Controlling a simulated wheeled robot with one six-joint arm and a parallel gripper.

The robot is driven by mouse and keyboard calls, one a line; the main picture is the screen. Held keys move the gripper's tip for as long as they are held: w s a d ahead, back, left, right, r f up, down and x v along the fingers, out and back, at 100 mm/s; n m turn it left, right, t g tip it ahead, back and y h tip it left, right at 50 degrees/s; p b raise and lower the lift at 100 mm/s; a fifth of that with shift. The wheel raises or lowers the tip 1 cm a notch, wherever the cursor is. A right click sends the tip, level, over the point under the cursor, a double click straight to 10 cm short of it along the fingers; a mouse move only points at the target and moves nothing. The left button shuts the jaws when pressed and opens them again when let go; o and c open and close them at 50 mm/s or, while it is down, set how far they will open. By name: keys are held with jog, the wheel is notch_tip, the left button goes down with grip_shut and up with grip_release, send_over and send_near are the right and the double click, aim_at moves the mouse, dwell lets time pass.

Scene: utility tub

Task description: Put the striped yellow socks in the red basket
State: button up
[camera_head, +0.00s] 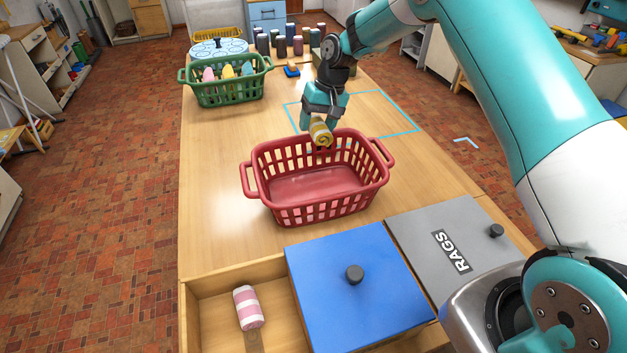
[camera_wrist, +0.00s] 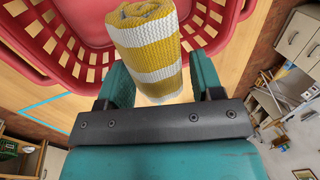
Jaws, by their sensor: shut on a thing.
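The striped yellow socks (camera_wrist: 150,50) are a rolled bundle with yellow and white bands. My gripper (camera_head: 318,128) is shut on them; its two teal fingers flank the roll in the wrist view (camera_wrist: 160,85). In the head view the socks (camera_head: 320,132) are at the far rim of the red basket (camera_head: 318,207), above or just beyond it; I cannot tell exactly. The red basket stands on the wooden table, has slatted walls and two side handles, and its visible floor is empty.
A green basket (camera_head: 226,94) with several coloured rolls stands at the back left. An open wooden compartment at the front holds a pink striped roll (camera_head: 248,307). Beside it are a blue lid (camera_head: 357,285) and a grey RAGS lid (camera_head: 440,232). Table left of the red basket is clear.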

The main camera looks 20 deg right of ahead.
aim_at(321, 131)
notch_tip(321, 131, down, 20)
jog(key=b, duration=1.3)
jog(key=o, duration=0.9)
jog(key=shift+r, duration=0.1)
jog(key=p+v, duration=0.8)
jog(key=v, duration=0.5)
jog(key=shift+n, duration=0.9)
jog(key=s+a+r, duration=0.1)
jog(key=s+r, duration=0.1)
jog(key=r, duration=0.1)
jog(key=s+a+r, duration=0.2)
jog(key=r, duration=0.1)
jog(key=s+a+r, duration=0.2)
jog(key=r, duration=0.1)
jog(key=shift+s+r, duration=0.3)
jog(key=shift+s, duration=0.1)
jog(key=s+a+r+n, duration=0.4)
jog(key=s+r, duration=0.5)
jog(key=s, duration=0.6)
jog(key=shift+n+y, duration=0.5)
jog(key=shift+n, duration=0.2)
jog(key=s, duration=0.5)
jog(key=s+r, duration=0.1)
jog(key=s, duration=0.5)
jog(key=s+a+r, duration=0.1)
jog(key=s, duration=0.5)
jog(key=shift+a, duration=0.1)
